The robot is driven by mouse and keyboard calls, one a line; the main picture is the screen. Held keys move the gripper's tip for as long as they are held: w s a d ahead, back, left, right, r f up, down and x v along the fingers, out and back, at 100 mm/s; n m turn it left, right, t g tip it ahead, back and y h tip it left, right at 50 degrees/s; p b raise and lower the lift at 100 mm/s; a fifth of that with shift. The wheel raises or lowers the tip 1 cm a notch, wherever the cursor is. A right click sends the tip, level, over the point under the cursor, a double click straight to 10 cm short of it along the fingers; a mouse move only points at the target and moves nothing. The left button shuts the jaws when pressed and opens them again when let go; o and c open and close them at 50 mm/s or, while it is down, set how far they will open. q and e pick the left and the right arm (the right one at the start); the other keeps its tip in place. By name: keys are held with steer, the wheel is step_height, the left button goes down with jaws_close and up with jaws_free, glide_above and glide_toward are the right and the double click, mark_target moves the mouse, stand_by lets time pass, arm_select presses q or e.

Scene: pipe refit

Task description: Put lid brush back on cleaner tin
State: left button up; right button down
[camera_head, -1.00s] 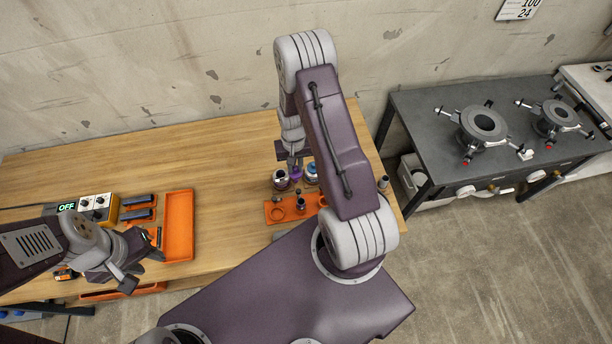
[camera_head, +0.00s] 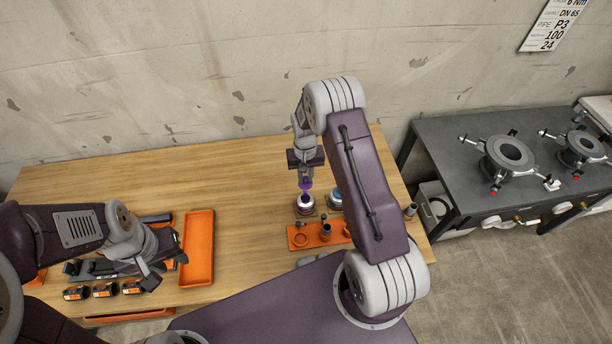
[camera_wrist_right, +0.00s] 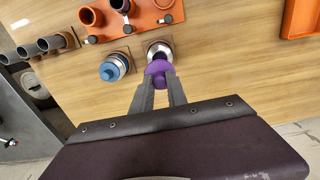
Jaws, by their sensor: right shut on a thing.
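The purple lid brush (camera_head: 305,184) is between the fingers of my right gripper (camera_head: 306,174), which is shut on it. The cleaner tin (camera_head: 305,206), silvery with a dark lower band, stands on the wooden table directly below the lid in the head view. In the right wrist view the purple lid (camera_wrist_right: 159,69) overlaps the near rim of the tin (camera_wrist_right: 158,47). The brush end is hidden, and I cannot tell whether the lid touches the tin. My left gripper (camera_head: 170,262) is over the table's left part; its finger opening is unclear.
A blue-capped tin (camera_head: 335,198) stands just right of the cleaner tin. An orange holder (camera_head: 312,236) with rings and dark fittings lies in front. An orange tray (camera_head: 199,248) and several black-and-orange items (camera_head: 104,290) lie left. The table's back is clear.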

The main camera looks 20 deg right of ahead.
mark_target(306, 192)
steer(key=shift+f+b, duration=0.55)
steer(key=shift+f, duration=0.55)
steer(key=shift+f, duration=0.2)
steer(key=shift+f+b, duration=0.45)
steer(key=shift+b, duration=0.05)
steer(key=shift+f, duration=0.15)
steer(key=shift+f+b, duration=0.85)
steer(key=shift+f, duration=0.1)
steer(key=shift+f, duration=0.1)
steer(key=shift+f+b, duration=0.85)
steer(key=shift+f, duration=0.15)
steer(key=shift+f+b, duration=0.45)
steer(key=shift+f, duration=0.15)
